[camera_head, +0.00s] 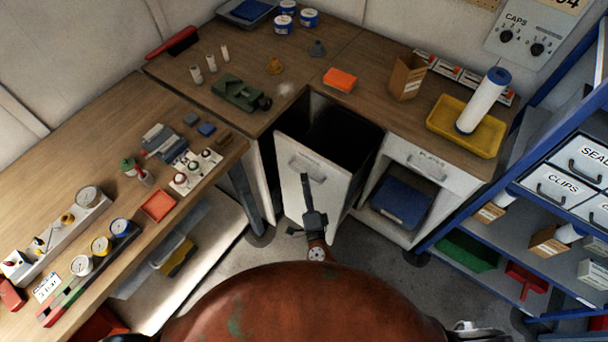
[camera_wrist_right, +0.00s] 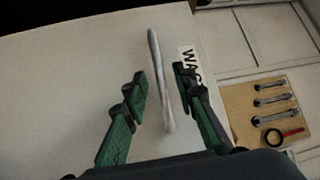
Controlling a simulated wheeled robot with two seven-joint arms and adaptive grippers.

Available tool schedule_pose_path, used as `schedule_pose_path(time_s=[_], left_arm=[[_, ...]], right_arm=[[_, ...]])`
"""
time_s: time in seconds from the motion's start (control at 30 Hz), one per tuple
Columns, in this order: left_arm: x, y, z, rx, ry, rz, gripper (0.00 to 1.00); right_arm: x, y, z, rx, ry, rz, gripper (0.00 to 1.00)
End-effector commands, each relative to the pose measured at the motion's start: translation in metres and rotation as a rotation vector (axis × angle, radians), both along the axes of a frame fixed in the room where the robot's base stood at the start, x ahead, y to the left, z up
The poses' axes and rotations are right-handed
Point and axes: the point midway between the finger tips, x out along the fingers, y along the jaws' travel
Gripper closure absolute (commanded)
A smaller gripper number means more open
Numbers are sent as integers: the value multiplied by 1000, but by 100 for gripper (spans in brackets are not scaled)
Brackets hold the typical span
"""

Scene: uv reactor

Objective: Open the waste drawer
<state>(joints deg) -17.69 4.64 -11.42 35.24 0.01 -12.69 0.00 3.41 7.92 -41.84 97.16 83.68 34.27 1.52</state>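The waste drawer (camera_head: 309,190) stands pulled out from under the back bench, with its dark, empty-looking inside showing from above. Its white front carries a pale bar handle (camera_head: 306,168), and the handle also shows in the right wrist view (camera_wrist_right: 160,85). A partly hidden label (camera_wrist_right: 188,65) beside the handle reads "WA". My right gripper (camera_head: 305,178) is at the drawer front by the handle. In the wrist view its green-and-black fingers (camera_wrist_right: 160,84) are apart on either side of the handle, with gaps visible. My left gripper is not in view.
A side bench (camera_head: 90,150) with gauges and small parts stands left. A white cabinet (camera_head: 412,165) with an open shelf is right of the drawer. A blue rack (camera_head: 520,205) with bins stands far right. Grey floor (camera_head: 358,248) is clear before the drawer.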

Motion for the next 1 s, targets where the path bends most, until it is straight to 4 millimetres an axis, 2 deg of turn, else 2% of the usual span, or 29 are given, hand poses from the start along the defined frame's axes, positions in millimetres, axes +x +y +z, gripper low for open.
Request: schedule_pose_path(time_s=[0.1, 0.23, 0.57, 0.93, 1.0], left_arm=[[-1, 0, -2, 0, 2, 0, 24], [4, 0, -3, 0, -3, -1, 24], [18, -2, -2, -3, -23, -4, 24], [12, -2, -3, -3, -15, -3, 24], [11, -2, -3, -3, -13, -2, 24]], right_arm=[[17, 3, 2, -2, -1, 1, 75], [28, 4, 3, -2, -1, 1, 75], [32, 5, 4, -2, 1, 1, 75], [31, 5, 4, -2, 1, 0, 100], [31, 5, 4, -2, 1, 0, 100]])
